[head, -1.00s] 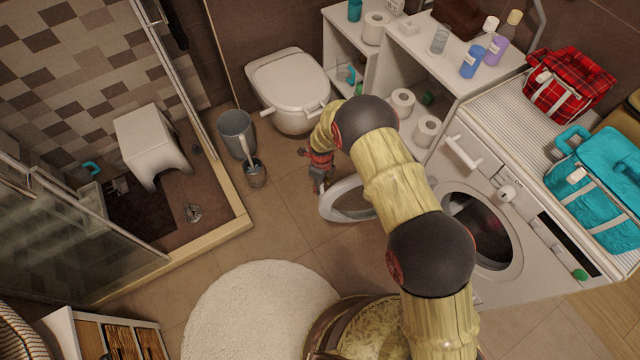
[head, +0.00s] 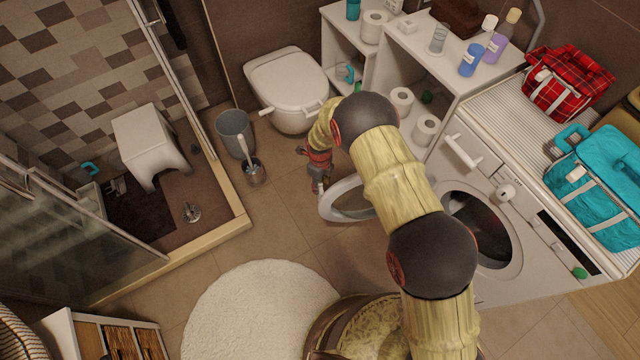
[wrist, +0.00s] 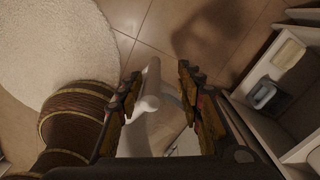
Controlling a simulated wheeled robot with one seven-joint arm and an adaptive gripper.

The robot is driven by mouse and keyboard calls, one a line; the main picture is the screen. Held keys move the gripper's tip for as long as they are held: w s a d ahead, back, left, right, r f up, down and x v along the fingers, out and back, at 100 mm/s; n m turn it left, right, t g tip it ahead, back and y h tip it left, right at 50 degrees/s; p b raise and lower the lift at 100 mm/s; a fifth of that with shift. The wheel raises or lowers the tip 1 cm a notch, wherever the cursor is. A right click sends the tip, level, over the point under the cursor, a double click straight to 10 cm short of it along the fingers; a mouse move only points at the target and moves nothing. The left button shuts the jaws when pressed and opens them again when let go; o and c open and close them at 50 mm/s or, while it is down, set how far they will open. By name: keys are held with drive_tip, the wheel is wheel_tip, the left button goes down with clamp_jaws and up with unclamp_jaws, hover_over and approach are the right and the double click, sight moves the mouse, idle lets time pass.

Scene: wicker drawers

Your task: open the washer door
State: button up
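The white washer (head: 482,225) stands at the right in the head view, with its round dark opening exposed. Its ring-shaped door (head: 345,214) is swung far out to the left of the opening, partly hidden by my arm. My gripper (head: 318,186) is at the door's far left edge. In the wrist view my gripper (wrist: 160,75) has its two fingers apart. A white, handle-like part of the door (wrist: 152,82) lies between them, nearer the left finger. A clear gap shows on the right side; contact with the left finger cannot be told.
A toilet (head: 288,88), a grey bin (head: 235,132) and a brush holder (head: 255,172) stand beyond my gripper. A white shelf (head: 428,65) is beside the washer. A round white rug (head: 250,315) lies in front; bare floor surrounds the door.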

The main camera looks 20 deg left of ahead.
wheel_tip(320, 180, up, 11)
drive_tip(key=shift+w, duration=0.2)
idle(0.6)
drive_tip(key=s+d+r+n+t, duration=0.1)
drive_tip(key=d+r+n, duration=0.2)
drive_tip(key=d+r, duration=0.55)
drive_tip(key=d+r+n+t+p, duration=0.1)
drive_tip(key=d+r+n, duration=0.2)
drive_tip(key=r, duration=1)
drive_tip(key=s+d+r+n+t, duration=0.1)
drive_tip(key=d+r+n, duration=0.2)
drive_tip(key=d+r, duration=0.55)
drive_tip(key=s+d+r+n+t, duration=0.1)
drive_tip(key=s+d+r+n, duration=0.25)
drive_tip(key=r, duration=0.25)
drive_tip(key=s+d+r+n, duration=0.2)
drive_tip(key=s+d+r, duration=0.1)
drive_tip(key=s+r, duration=0.3)
drive_tip(key=s+d+r+n+t, duration=0.1)
drive_tip(key=s+d+r+n, duration=0.1)
drive_tip(key=s, duration=0.5)
drive_tip(key=s+d+r+n+p, duration=0.1)
drive_tip(key=s+d+r+n, duration=0.1)
drive_tip(key=s+d+n, duration=0.2)
drive_tip(key=s+d, duration=0.2)
drive_tip(key=s, duration=0.1)
drive_tip(key=shift+r+n+t+p, duration=0.3)
drive_tip(key=shift+r+n+t, duration=0.05)
drive_tip(key=shift+r+t, duration=0.05)
